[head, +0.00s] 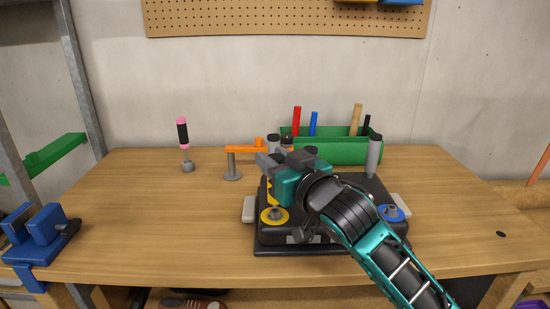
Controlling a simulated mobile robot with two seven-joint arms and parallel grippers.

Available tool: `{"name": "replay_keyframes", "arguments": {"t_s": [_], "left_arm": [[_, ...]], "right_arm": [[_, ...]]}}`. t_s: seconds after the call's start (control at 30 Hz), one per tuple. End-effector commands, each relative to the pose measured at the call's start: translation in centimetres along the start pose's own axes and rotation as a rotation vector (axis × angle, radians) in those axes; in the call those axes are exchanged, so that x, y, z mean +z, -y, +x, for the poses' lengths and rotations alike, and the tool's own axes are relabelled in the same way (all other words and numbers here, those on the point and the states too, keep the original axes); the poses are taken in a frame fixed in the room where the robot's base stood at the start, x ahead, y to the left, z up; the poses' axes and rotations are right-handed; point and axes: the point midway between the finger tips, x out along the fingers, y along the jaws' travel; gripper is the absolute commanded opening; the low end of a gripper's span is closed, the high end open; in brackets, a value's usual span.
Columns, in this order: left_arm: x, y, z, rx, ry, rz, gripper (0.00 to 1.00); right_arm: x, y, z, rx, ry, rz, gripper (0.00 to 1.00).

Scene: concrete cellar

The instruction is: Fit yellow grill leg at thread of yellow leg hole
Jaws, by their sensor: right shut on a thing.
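The black grill body (330,240) lies on the workbench. The yellow leg hole (275,215) is at its near left corner, a yellow ring around a grey thread, with nothing standing in it. My right gripper (268,165) is above and just behind this ring and is shut. A yellow piece (271,191) shows below its fingers and appears to be part of the yellow grill leg. The gripper hides most of the leg, so its tilt cannot be told. The leg looks apart from the thread. My left gripper is out of view.
A blue-ringed hole (391,212) is at the near right corner. A grey leg (375,156) stands at the far right. A blue vise (42,232) is at left.

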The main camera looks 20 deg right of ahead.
Motion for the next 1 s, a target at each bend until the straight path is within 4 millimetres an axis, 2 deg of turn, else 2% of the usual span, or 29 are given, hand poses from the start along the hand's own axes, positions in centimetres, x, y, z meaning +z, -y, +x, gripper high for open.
{"name": "replay_keyframes", "arguments": {"t_s": [1.0], "left_arm": [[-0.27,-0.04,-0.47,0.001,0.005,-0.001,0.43]], "right_arm": [[-0.02,0.0,0.01,0.0,-0.001,0.0,0.03]]}}
